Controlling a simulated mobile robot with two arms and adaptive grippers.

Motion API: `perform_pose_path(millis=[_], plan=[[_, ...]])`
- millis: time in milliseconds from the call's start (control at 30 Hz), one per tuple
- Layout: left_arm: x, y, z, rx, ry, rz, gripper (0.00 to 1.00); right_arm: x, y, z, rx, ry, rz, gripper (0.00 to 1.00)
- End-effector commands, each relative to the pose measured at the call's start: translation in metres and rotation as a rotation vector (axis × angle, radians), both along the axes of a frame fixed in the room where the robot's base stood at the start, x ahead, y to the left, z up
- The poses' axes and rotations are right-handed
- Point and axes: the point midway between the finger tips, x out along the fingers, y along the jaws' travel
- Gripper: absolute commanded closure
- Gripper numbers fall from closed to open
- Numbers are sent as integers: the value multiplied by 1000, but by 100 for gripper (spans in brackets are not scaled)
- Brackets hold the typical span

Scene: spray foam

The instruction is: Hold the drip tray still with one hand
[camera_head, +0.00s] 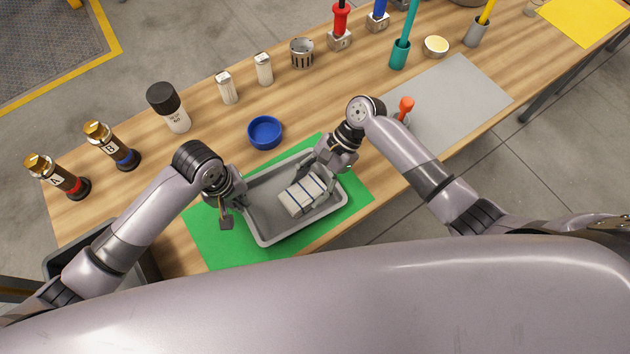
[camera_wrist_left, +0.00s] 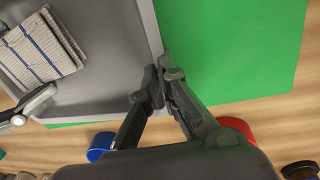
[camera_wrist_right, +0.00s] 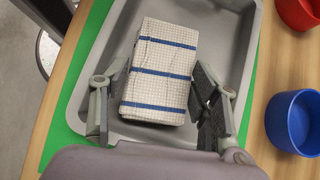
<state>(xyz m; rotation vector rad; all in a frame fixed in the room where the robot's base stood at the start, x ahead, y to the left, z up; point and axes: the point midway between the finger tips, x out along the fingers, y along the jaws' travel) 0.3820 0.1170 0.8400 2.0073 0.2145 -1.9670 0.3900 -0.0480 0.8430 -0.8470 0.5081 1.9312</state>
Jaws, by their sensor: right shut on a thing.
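The grey drip tray (camera_head: 262,226) sits on a green mat (camera_head: 212,240) and also shows in the left wrist view (camera_wrist_left: 115,85) and the right wrist view (camera_wrist_right: 232,50). A folded white cloth with blue stripes (camera_wrist_right: 160,72) lies in the tray. My left gripper (camera_head: 232,208) is at the tray's left rim. In the left wrist view its fingertips (camera_wrist_left: 160,78) are close together at the rim, and whether they pinch it cannot be made out.
A blue bowl (camera_head: 265,132) stands behind the tray, and a red bowl (camera_wrist_right: 297,10) shows in the right wrist view. Bottles A (camera_head: 60,178) and B (camera_head: 112,148) and a black-capped jar (camera_head: 168,106) stand at the left. A grey mat (camera_head: 455,95) lies at the right.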

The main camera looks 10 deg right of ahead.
Motion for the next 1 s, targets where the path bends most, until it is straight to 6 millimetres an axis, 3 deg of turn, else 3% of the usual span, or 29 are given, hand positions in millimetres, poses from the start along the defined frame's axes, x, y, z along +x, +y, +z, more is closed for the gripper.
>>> perform_pose_path(millis=[133, 467, 1000], plan=[[1, -2, 0, -6, -4, -2, 100, -7, 12, -2, -2, 6, 3, 86], [1, -4, 1, -10, -6, -3, 100, -7, 14, 0, 0, 5, 3, 86], [1, -3, 1, -8, -4, -2, 100, -6, 14, 51, 3, 3, 2, 86]])
